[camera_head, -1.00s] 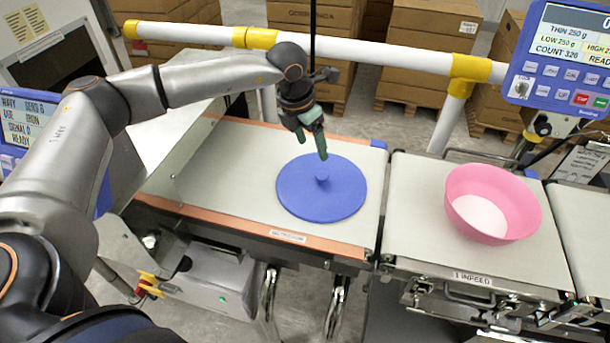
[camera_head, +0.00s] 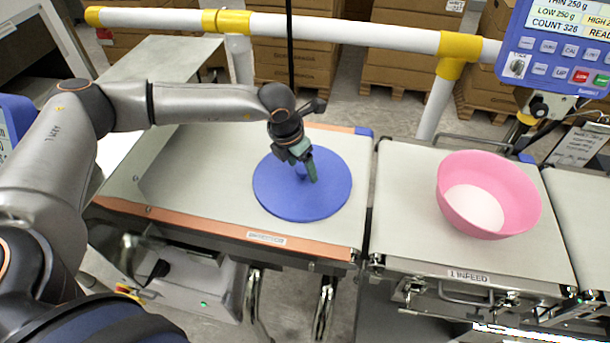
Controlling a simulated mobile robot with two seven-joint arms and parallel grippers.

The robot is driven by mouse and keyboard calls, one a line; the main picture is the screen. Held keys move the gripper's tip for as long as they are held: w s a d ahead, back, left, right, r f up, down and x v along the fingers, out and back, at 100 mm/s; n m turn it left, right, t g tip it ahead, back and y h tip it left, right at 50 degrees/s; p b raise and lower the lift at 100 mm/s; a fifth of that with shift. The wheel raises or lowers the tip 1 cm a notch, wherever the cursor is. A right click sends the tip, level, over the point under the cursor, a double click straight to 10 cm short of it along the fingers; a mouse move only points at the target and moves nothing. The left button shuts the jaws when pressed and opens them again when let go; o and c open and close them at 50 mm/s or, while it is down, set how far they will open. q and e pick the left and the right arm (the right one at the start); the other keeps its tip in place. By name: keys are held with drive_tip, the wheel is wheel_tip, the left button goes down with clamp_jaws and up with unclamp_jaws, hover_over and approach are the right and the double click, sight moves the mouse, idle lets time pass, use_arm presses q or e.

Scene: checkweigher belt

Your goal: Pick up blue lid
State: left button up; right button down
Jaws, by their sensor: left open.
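The blue lid (camera_head: 285,203) is a flat round disc with a small knob at its middle. It lies on the left belt section (camera_head: 210,205), close to that section's right end. My left gripper (camera_head: 309,176) is open and points down over the middle of the lid. Its fingers are at the knob and hide most of it. I cannot tell whether they touch it. My right gripper is not in view.
A pink bowl (camera_head: 513,180) with a white inside bottom stands on the infeed belt (camera_head: 410,215) to the right. A white rail (camera_head: 345,32) with yellow joints runs behind the belts. A blue display panel (camera_head: 565,45) is at upper right. The left belt section is otherwise clear.

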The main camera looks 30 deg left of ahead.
use_arm(q)
drive_tip(key=shift+s, duration=0.1)
drive_tip(key=shift+r, duration=0.1)
drive_tip(key=shift+c, duration=0.8)
clamp_jaws()
